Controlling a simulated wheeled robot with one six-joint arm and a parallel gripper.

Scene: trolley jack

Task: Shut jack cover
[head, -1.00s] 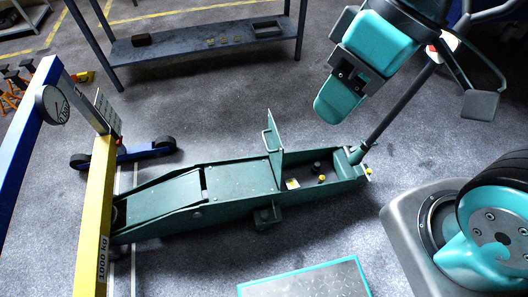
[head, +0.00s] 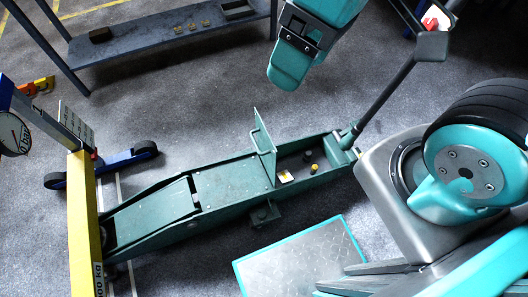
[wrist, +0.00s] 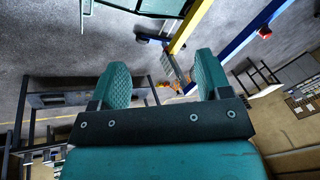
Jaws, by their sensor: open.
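The green trolley jack (head: 150,212) lies lengthwise on the floor in the head view. Its cover (head: 264,150), a flat green plate with a bar handle on its left face, stands upright, open. Right of it the bay shows a yellow-topped knob (head: 314,168), a dark knob and a label. My gripper (head: 289,68) hangs above and beyond the jack near the top of the head view, apart from the cover. In the wrist view my gripper (wrist: 162,76) has its two teal fingers wide apart with nothing between them. A green framed part, cut off at the top there, may be the jack.
A yellow post (head: 83,220) of a blue-and-yellow lifting frame stands at the jack's left end. The jack's dark handle bar (head: 385,97) slopes up right. A metal shelf (head: 165,35) stands behind.

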